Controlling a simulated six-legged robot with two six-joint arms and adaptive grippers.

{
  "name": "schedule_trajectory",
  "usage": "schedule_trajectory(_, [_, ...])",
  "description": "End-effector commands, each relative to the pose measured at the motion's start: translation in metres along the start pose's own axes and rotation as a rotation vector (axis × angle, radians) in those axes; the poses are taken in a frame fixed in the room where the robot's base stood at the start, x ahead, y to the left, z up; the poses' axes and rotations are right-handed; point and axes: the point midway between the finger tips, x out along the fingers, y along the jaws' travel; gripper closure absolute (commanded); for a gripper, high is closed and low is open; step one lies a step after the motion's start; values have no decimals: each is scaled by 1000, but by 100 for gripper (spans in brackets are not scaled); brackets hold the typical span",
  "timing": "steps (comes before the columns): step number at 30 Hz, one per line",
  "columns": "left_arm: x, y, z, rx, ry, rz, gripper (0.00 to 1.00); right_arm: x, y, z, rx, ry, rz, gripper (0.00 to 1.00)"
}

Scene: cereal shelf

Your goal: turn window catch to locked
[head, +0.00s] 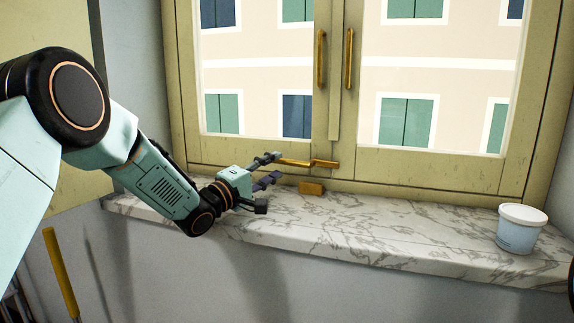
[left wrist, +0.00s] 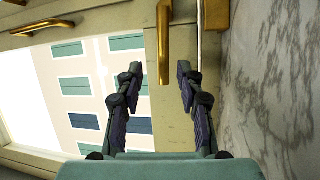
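The window catch (head: 300,162) is a brass lever low on the middle of the window frame, lying roughly level. A brass block (head: 312,187) sits just below it near the sill. My left gripper (head: 268,172) is open at the catch's left end. The brass block also shows in the left wrist view (left wrist: 216,14). My right gripper is not in view.
The marble sill (head: 400,235) runs below the window, mostly clear. A white-lidded tub (head: 520,228) stands at its right end. Two upright brass handles (head: 321,60) are above the catch. A yellow pole (head: 60,275) stands at the lower left.

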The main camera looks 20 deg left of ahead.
Motion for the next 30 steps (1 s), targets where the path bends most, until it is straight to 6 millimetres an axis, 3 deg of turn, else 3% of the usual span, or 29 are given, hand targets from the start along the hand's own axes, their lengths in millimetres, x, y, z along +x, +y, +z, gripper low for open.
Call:
schedule_trajectory(9, [41,-2,2,2,-2,-1,63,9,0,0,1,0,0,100])
schedule_trajectory(22, [53,-1,2,-1,-1,-1,63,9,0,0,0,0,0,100])
schedule_trajectory(30, [53,-1,2,-1,-1,-1,85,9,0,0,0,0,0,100])
